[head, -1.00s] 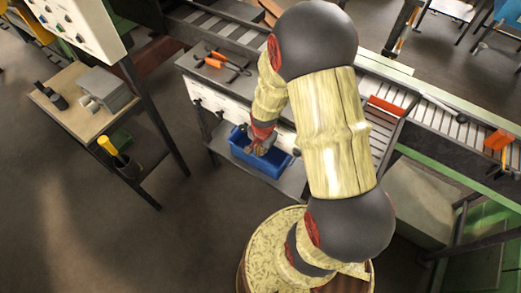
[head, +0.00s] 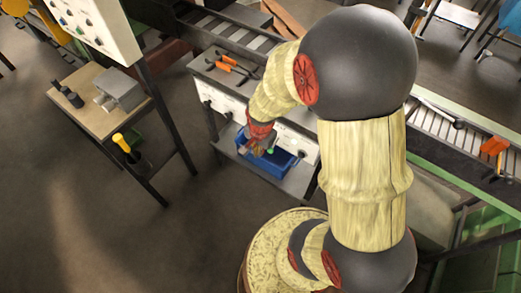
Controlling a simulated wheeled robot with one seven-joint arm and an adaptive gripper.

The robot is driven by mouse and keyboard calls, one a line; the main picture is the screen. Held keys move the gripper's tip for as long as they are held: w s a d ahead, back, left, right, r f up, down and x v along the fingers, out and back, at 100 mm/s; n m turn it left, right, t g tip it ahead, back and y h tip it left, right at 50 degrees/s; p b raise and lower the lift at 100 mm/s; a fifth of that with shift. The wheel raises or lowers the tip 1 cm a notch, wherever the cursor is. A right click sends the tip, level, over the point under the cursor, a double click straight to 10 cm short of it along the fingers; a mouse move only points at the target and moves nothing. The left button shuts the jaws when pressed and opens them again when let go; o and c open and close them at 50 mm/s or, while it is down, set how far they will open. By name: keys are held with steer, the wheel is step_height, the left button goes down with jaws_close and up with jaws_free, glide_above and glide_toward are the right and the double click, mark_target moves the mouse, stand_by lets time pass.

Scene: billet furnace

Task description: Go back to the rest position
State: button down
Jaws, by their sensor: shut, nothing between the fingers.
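My gripper (head: 252,148) is at the end of my bent arm. In the head view it appears over the left part of a blue bin (head: 280,162). It is small and partly hidden by the wrist, and it is shut with nothing visible held. The bin stands on the lower shelf (head: 297,185) of the workbench. A small green thing shows beside the gripper, over the bin; I cannot tell what it is.
Pliers with orange handles (head: 231,66) lie on the bench top. A roller conveyor (head: 436,122) runs behind. At left, a small table (head: 98,122) holds a grey box (head: 119,90), below a control panel (head: 92,24). The floor between is open.

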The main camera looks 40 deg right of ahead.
stand_by(0.6)
steer(key=s+a+r+n+t+b, duration=0.1)
steer(key=s+a+r+n, duration=0.2)
steer(key=r, duration=0.5)
steer(key=s+a+r+n+t, duration=0.1)
steer(key=s+a+r+n, duration=0.3)
steer(key=r, duration=0.5)
steer(key=s+a+r+n+t+b, duration=0.1)
steer(key=s+a+r+n+t, duration=0.1)
steer(key=r+n, duration=0.4)
step_height(320, 180, up, 4)
steer(key=shift+s+a+f+n+y+b, duration=0.25)
steer(key=shift+s+a+n+y+b, duration=0.15)
steer(key=shift+s+a, duration=0.4)
